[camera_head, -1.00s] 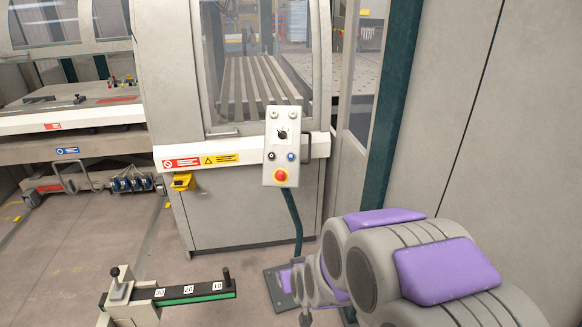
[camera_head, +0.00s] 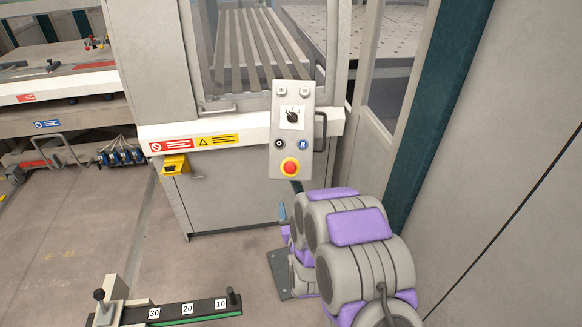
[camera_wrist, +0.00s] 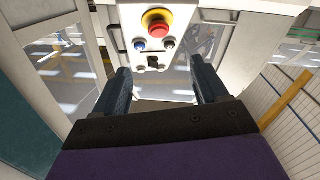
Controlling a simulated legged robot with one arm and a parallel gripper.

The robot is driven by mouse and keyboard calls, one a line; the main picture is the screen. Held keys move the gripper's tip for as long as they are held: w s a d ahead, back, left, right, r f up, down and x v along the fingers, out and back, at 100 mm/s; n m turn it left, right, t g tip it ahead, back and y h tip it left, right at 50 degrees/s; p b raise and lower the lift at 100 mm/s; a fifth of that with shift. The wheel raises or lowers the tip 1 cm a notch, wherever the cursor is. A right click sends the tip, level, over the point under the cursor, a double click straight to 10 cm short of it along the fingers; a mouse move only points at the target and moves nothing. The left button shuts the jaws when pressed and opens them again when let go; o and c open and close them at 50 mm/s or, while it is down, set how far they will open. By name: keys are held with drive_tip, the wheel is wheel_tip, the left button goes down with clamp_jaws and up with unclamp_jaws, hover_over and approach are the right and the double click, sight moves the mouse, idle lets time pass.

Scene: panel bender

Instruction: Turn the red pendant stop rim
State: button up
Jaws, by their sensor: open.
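The red pendant stop (camera_head: 291,166) is a red mushroom button on a yellow collar, low on the grey pendant panel (camera_head: 283,98). It also shows at the top of the wrist view (camera_wrist: 157,27), where the panel appears upside down. My gripper (camera_wrist: 162,75) is open and empty. Its two dark fingers stand wide apart, with the stop beyond their tips and apart from them. In the head view my arm is below the pendant and hides most of the gripper.
The panel also carries a black selector knob (camera_head: 292,116), a black button and a blue button (camera_head: 303,144). A handle (camera_head: 320,132) stands right of it. A grey stand with a numbered bar (camera_head: 187,309) is at the lower left. Floor is clear between it and the cabinet.

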sight(290, 171)
drive_tip(key=w+a+b, duration=0.1)
drive_tip(key=w, duration=0.4)
drive_tip(key=w+b, duration=0.1)
drive_tip(key=w, duration=0.4)
drive_tip(key=w+a+b, duration=0.1)
drive_tip(key=w, duration=0.4)
drive_tip(key=shift+w+a+b, duration=0.15)
drive_tip(key=shift+a+b, duration=0.15)
drive_tip(key=shift+a, duration=0.05)
drive_tip(key=shift+w+a+f, duration=0.1)
drive_tip(key=shift+w+a, duration=0.25)
drive_tip(key=shift+w, duration=0.2)
drive_tip(key=shift+d, duration=0.15)
drive_tip(key=shift+c, duration=1.4)
drive_tip(key=c, duration=0.8)
